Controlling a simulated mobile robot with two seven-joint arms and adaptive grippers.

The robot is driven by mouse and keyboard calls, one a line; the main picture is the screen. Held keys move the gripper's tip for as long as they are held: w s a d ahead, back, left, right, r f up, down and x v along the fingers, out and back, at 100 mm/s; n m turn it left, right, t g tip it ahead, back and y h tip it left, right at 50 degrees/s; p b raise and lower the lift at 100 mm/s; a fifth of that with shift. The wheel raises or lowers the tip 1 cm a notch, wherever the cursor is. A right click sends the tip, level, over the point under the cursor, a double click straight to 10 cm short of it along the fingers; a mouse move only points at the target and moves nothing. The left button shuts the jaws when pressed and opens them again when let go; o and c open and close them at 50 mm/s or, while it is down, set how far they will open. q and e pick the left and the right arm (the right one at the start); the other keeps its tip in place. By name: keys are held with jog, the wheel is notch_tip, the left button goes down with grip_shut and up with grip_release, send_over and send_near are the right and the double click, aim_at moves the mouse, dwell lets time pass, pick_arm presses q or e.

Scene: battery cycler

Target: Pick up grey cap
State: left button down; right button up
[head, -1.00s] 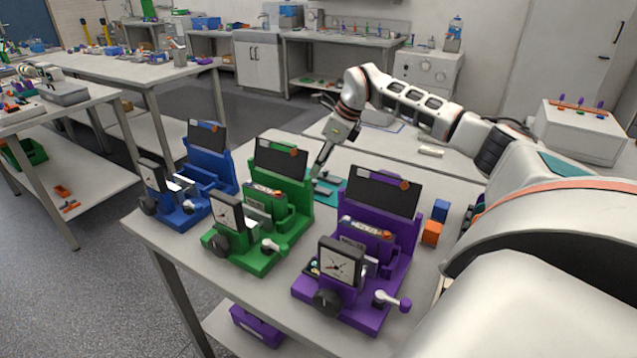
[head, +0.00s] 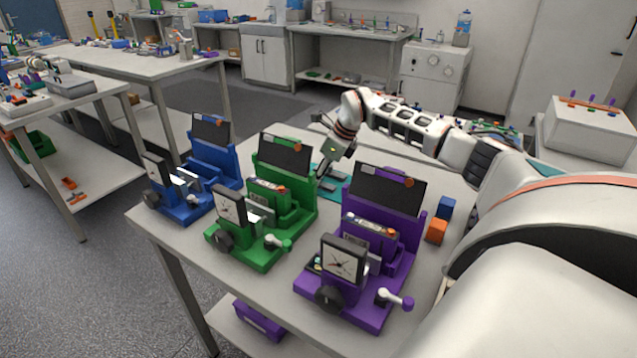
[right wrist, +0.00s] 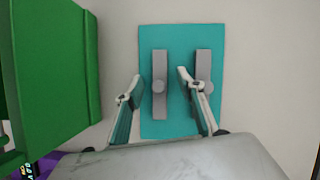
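Two flat grey caps lie side by side on a teal mat (right wrist: 181,131) in the right wrist view. Each is a long bar with a round knob in its middle: a left grey cap (right wrist: 159,64) and a right grey cap (right wrist: 204,62). My right gripper (right wrist: 157,82) is open and empty. Its fingers are on either side of the left cap. The right finger overlaps part of the right cap in this view; I cannot tell if it touches. In the head view my right gripper (head: 323,172) is low over the mat, partly behind the fixtures. My left gripper is not in view.
A blue fixture (head: 212,165), a green fixture (head: 297,212) and a purple fixture (head: 408,225) stand in a row on the table. The green one is close left of my gripper in the wrist view (right wrist: 55,75). Blue (head: 446,207) and orange (head: 436,230) blocks lie at right.

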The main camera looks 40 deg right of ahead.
jog(key=c, duration=1)
jog(key=shift+r, duration=0.15)
